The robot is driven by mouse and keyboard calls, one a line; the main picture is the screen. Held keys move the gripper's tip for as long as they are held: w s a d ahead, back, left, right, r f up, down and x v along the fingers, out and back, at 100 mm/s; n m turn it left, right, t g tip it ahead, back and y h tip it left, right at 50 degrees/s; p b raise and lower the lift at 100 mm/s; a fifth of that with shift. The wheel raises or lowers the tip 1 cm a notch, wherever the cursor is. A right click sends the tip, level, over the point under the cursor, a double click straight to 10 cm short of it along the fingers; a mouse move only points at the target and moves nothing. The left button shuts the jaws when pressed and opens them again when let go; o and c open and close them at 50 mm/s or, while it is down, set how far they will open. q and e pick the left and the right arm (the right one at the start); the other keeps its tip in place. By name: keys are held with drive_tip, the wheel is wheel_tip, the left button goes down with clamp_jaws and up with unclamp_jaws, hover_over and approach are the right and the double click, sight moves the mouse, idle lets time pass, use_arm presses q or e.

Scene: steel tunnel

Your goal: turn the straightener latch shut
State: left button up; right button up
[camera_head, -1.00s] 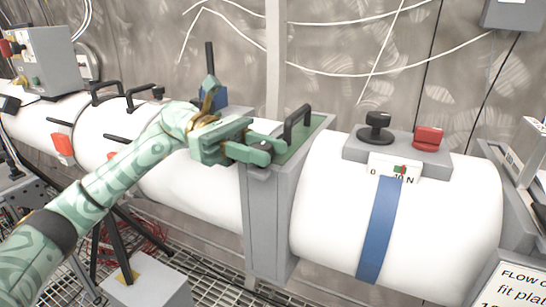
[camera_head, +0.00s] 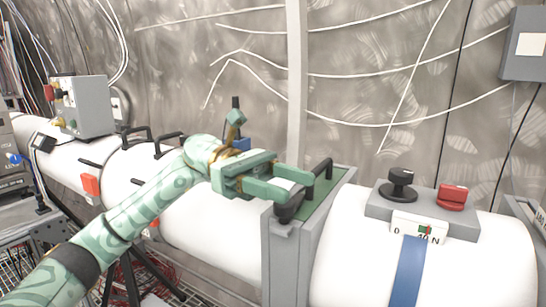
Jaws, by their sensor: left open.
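The straightener housing is a grey upright frame (camera_head: 290,255) around the white pipe, with a green plate (camera_head: 325,203) on top. A black handle (camera_head: 321,170) stands on the plate. A dark latch-like piece (camera_head: 289,211) shows at the frame's near top edge, partly hidden by my gripper; I cannot tell its exact angle. My left gripper (camera_head: 290,183) is open, its two green fingers pointing right, directly above this dark piece and close to the handle. Whether it touches either is unclear. My right gripper is not in view.
A blue band (camera_head: 407,274) wraps the pipe. More black handles (camera_head: 168,142) and an orange tag (camera_head: 91,184) are at left.

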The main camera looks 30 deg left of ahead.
use_arm(q)
drive_tip(key=s+d+r+p, duration=0.3)
drive_tip(key=s+d+r, duration=0.3)
drive_tip(key=s+r, duration=0.3)
drive_tip(key=s, duration=0.3)
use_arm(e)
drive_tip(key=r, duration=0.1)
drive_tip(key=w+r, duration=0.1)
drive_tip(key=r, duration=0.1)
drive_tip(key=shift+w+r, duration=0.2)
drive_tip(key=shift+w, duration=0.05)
